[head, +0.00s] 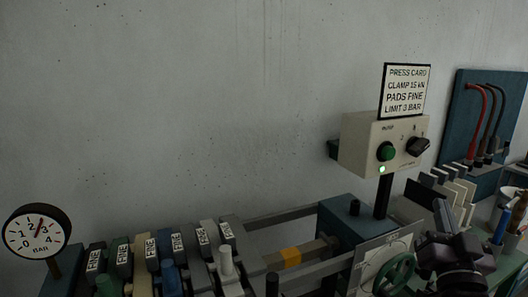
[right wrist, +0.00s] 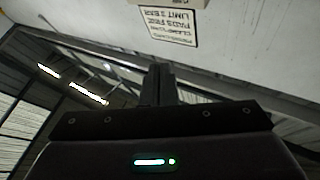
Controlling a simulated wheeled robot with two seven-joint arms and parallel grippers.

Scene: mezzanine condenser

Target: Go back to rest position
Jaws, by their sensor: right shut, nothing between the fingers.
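My right gripper (head: 441,212) is at the lower right of the head view, dark, with its fingers pointing up. It is in front of the bench, near the green handwheel (head: 396,275) and the dial plate. In the right wrist view its fingers (right wrist: 158,82) are together with nothing between them. My left gripper is not in view.
A control box (head: 355,145) with a lit green lamp and a sign (head: 405,90) stands behind the press. A pressure gauge (head: 37,232) and several labelled blocks are at lower left. A hose board (head: 460,120) hangs at right.

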